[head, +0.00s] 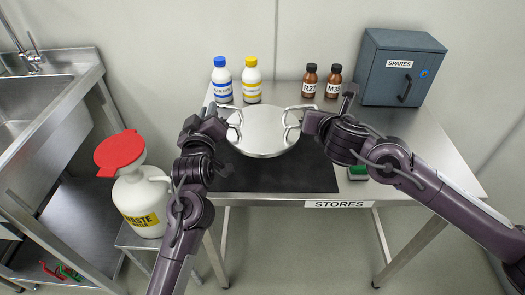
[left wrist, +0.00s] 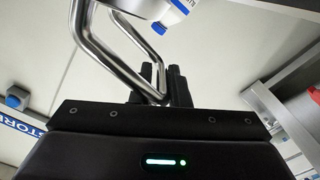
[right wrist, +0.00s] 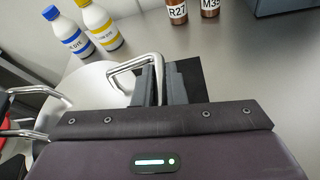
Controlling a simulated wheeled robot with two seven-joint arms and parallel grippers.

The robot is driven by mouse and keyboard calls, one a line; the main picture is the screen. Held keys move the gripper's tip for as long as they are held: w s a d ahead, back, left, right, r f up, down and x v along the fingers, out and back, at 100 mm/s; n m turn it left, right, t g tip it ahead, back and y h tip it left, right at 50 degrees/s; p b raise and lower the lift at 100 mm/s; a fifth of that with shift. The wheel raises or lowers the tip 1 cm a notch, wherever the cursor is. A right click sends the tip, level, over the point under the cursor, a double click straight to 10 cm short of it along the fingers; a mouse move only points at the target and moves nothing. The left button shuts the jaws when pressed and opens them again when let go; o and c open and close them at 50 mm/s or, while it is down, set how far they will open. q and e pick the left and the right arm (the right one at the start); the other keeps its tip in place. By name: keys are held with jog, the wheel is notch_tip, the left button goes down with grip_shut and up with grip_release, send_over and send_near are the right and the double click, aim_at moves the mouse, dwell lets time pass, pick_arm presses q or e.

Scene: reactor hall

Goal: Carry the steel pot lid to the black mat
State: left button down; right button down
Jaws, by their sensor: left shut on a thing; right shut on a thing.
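The steel pot lid (head: 264,135) is a round, shiny disc with a bent-bar handle on each side. My left gripper (head: 231,124) is shut on its left handle, which also shows in the left wrist view (left wrist: 110,58). My right gripper (head: 299,122) is shut on its right handle; the right wrist view shows this handle (right wrist: 122,70) between the fingers. The lid looks level, between both grippers. The black mat (head: 280,178) lies on the steel table; in the head view the lid covers its back part. The gap under the lid cannot be judged.
Blue-capped (head: 222,82) and yellow-capped (head: 251,82) bottles stand close behind the lid. Brown bottles (head: 309,82) and a grey SPARES box (head: 400,68) stand back right. A green item (head: 357,173) lies right of the mat. A white waste jug (head: 142,198) stands left of the table.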

pick_arm(q)
jog(key=shift+a+f, duration=0.15)
jog(key=shift+a, duration=0.15)
pick_arm(e)
jog(key=shift+d, duration=0.1)
